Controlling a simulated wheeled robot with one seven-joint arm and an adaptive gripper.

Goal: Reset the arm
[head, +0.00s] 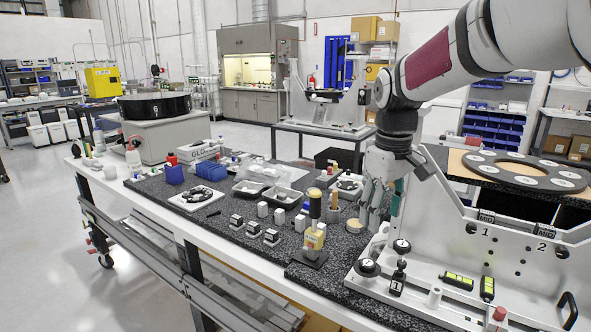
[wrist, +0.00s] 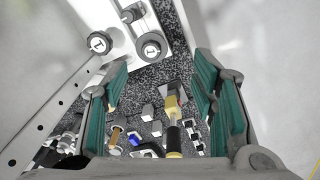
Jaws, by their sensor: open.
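My arm reaches in from the upper right in the head view, and its wrist bends down over the dark speckled worktop (head: 225,215). My gripper (head: 374,222) hangs low beside the white fixture (head: 450,245), with its fingers pointing down. In the wrist view my gripper (wrist: 160,75) has its two green-padded fingers spread wide, with nothing held between them. A yellow-and-black upright tool (head: 315,236) stands on a dark base left of my gripper. It also shows in the wrist view (wrist: 173,106), below the space between the fingertips.
Knobs (head: 367,267) and a small black post (head: 398,278) sit on the fixture's front ledge, close to my gripper. A ring plate (head: 520,172) lies on top. Small blocks, trays (head: 282,197) and blue bins crowd the worktop. Open floor (head: 60,250) lies left.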

